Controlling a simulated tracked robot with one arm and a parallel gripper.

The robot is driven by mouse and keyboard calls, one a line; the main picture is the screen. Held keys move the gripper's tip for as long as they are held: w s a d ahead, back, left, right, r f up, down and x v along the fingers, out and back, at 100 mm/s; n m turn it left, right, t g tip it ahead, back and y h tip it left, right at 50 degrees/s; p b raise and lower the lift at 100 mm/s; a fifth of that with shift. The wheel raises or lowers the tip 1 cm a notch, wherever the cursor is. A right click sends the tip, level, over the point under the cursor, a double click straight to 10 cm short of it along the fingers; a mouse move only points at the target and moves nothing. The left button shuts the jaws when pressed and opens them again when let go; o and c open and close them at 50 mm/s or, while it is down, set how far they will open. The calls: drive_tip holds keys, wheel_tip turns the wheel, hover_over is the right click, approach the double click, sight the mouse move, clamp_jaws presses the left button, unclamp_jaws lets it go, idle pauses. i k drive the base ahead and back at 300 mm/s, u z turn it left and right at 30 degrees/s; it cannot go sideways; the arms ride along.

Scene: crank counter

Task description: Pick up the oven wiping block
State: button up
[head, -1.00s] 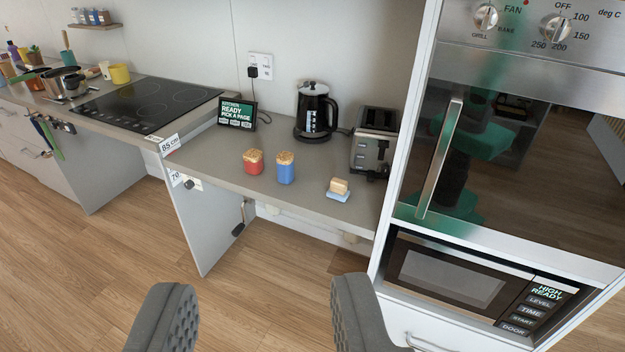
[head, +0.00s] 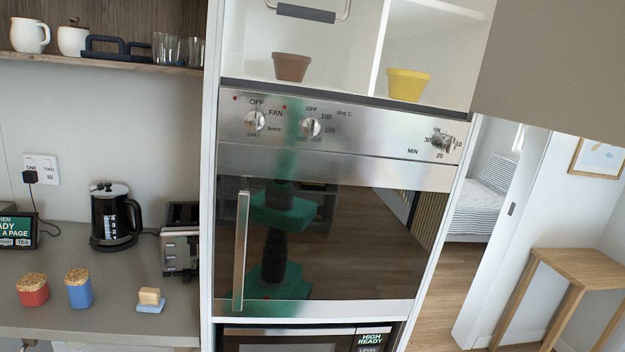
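A small tan block on a flat light-blue base (head: 150,299) sits on the grey counter (head: 100,326), near its right end and front edge. It looks like the wiping block. It stands upright, and nothing touches it. The oven (head: 330,240) is to its right, with its door shut and a vertical handle (head: 241,250) on the door's left side. My gripper is not in view now, so I cannot tell how it stands relative to the block.
A blue tub (head: 78,291) and a red tub (head: 33,292) stand left of the block. A toaster (head: 180,246) and a black kettle (head: 112,218) stand behind it. A shelf (head: 100,62) with mugs hangs above. A wooden table (head: 575,262) stands at right.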

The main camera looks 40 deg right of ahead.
sight(150, 299)
drive_tip(key=z, duration=1.25)
drive_tip(key=k, duration=0.3)
drive_tip(key=u, duration=0.95)
drive_tip(key=k, duration=0.9)
drive_tip(key=u, duration=1.15)
drive_tip(key=i, duration=1.9)
drive_tip(key=z, duration=0.4)
drive_tip(key=i, duration=1.35)
drive_tip(key=z, duration=0.85)
